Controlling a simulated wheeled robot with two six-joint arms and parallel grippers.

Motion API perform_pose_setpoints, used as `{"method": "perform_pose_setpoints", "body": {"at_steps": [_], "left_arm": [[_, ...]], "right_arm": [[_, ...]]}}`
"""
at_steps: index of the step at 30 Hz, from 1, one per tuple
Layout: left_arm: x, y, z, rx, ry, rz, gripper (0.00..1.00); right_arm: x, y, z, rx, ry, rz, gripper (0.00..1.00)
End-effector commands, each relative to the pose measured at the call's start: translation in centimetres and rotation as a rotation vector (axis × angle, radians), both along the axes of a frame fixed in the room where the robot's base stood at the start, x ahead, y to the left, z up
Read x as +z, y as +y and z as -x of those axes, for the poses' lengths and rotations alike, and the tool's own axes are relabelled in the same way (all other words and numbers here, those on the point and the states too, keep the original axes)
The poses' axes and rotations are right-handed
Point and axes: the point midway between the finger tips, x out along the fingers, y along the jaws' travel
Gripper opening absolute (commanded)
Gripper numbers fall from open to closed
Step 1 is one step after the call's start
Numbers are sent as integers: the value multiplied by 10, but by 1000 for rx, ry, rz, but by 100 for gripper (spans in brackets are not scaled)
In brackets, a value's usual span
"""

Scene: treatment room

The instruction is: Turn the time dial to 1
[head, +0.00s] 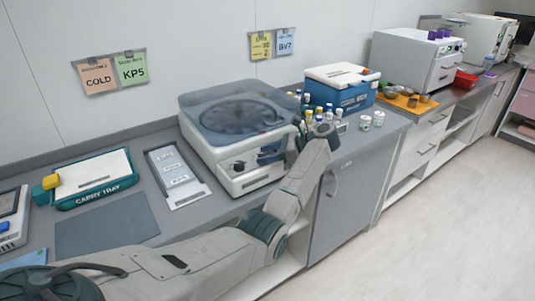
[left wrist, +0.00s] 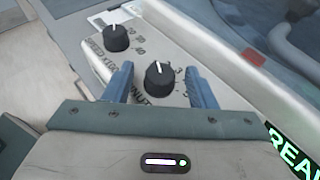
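The white centrifuge (head: 236,181) with a clear lid stands on the counter in the head view. In the left wrist view, the black time dial (left wrist: 159,82) sits on its sloped panel, with a white pointer line toward the top of the picture and printed digits beside it. A second black dial, for speed (left wrist: 115,39), is up and left of it. My left gripper (left wrist: 159,72) is open, its two blue fingers either side of the time dial with visible gaps. In the head view my left gripper (head: 268,157) is at the panel's right part. My right gripper is out of view.
A rack of capped tubes (head: 320,117) stands close right of the centrifuge, behind my left arm. A blue box (head: 350,97) is beyond it. Left are a grey labelled panel (head: 184,194) and a carry tray (head: 112,194). A green lit display (left wrist: 290,150) is near my gripper.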

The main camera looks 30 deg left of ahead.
Motion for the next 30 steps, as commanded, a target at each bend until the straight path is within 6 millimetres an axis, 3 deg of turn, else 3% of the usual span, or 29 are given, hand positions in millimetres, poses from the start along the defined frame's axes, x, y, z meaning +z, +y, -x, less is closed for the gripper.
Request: {"method": "perform_pose_setpoints", "body": {"at_steps": [8, 16, 22, 30], "left_arm": [[9, -8, -4, -2, 0, 1, 51], [29, -46, -21, -3, 2, 2, 51], [36, -73, -32, -2, 2, 1, 51], [40, -89, -39, 0, 1, 0, 51]], "right_arm": [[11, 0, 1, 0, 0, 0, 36], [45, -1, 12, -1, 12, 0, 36], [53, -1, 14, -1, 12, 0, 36], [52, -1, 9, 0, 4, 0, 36]]}}
